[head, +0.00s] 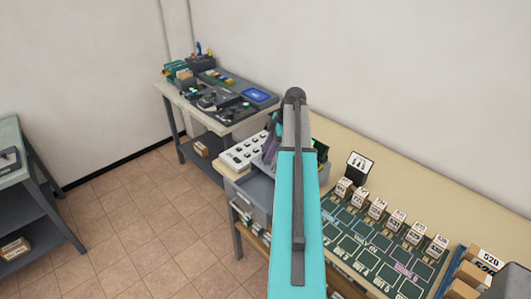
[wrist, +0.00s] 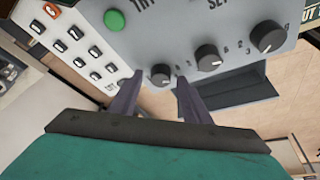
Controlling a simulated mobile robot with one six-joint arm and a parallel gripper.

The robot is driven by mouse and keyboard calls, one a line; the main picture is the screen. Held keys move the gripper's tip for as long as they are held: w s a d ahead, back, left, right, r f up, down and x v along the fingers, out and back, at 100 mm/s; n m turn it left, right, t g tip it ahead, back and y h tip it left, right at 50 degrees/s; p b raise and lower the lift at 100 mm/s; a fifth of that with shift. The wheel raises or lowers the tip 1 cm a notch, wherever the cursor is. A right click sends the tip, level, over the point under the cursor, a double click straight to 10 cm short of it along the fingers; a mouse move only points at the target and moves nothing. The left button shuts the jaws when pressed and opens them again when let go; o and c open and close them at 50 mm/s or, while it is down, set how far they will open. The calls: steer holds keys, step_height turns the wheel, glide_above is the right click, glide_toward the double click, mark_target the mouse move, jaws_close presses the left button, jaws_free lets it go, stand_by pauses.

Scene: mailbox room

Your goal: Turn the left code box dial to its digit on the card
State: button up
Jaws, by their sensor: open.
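The code box (wrist: 185,22) is a grey panel with a green button and three dark dials in the wrist view. The left dial (wrist: 161,75) lies between the two fingers of my gripper (wrist: 159,80). The fingers are apart, one on each side of the dial; I cannot tell whether they touch it. The middle dial (wrist: 207,57) and right dial (wrist: 268,37) are to its right, with small digits around them. The left dial's digits are mostly hidden. In the head view my arm hides most of the box.
A white switch panel (head: 246,152) stands left of my gripper. Several small labelled boxes (head: 377,208) line a dark sorting mat (head: 372,246) on the right. A cluttered workbench (head: 217,93) stands at the back. The tiled floor (head: 150,215) at left is clear.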

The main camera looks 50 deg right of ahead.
steer(key=shift+c, duration=0.2)
steer(key=c, duration=1)
steer(key=shift+f, duration=0.1)
steer(key=shift+a+m+h+b, duration=0.1)
steer(key=shift+m+h+b, duration=0.2)
steer(key=shift+m+b, duration=0.4)
steer(key=shift+m+t+h+b, duration=0.4)
steer(key=shift+m+t+b, duration=0.25)
steer(key=shift+m, duration=0.95)
steer(key=o, duration=1)
steer(key=shift+o, duration=0.2)
